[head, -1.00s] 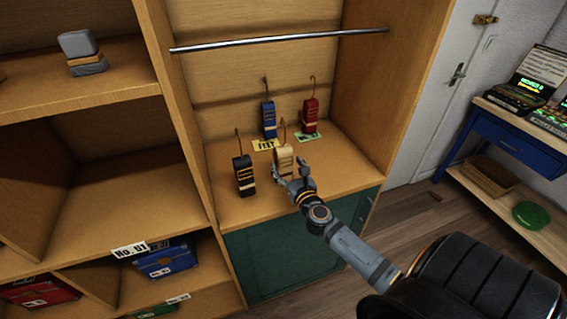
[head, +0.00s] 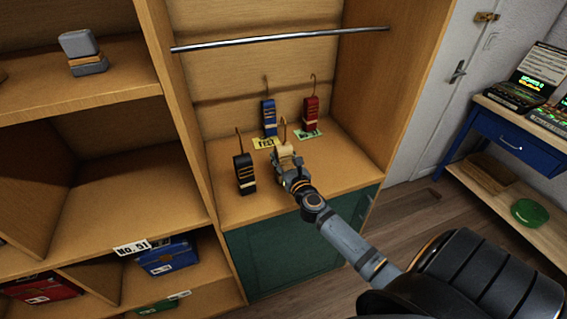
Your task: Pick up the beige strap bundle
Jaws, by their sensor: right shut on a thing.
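The beige strap bundle (head: 285,150) stands on the wooden cabinet shelf, with its hook pointing up. My right gripper (head: 286,164) is at its near side and shut on it, covering its lower part. I cannot tell whether the bundle is clear of the shelf. My left gripper is not in view.
A black bundle (head: 245,174) stands close on the left. A blue bundle (head: 269,118) and a red bundle (head: 310,114) stand behind, near label cards (head: 265,143). A metal rail (head: 280,40) crosses above. The shelf's right part is clear.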

